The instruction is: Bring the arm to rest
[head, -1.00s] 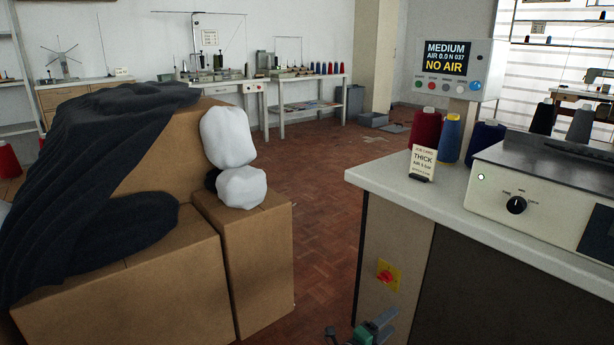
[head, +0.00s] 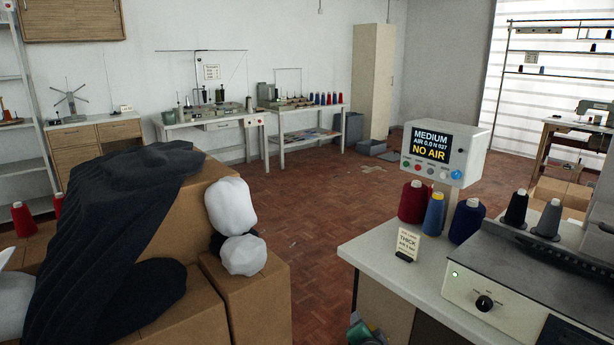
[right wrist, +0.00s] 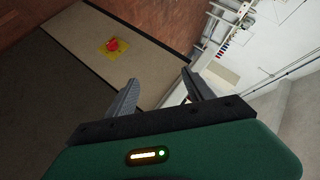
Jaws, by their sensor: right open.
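My right gripper (right wrist: 159,76) is open in the right wrist view, with its two dark fingers spread apart and nothing between them. A pale panel with a red knob on a yellow plate (right wrist: 112,45) shows beyond the fingers. In the head view only a green part of my right arm (head: 365,331) shows at the bottom edge, beside the counter's front; its fingers cannot be made out there. My left gripper is not in view.
The pale counter (head: 371,256) at right carries thread cones, a card, a machine (head: 500,290) and a display (head: 431,146) reading "NO AIR". Cardboard boxes (head: 252,310) with dark cloth (head: 110,225) and white lumps (head: 230,205) stand at left. Parquet floor (head: 310,190) between is clear.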

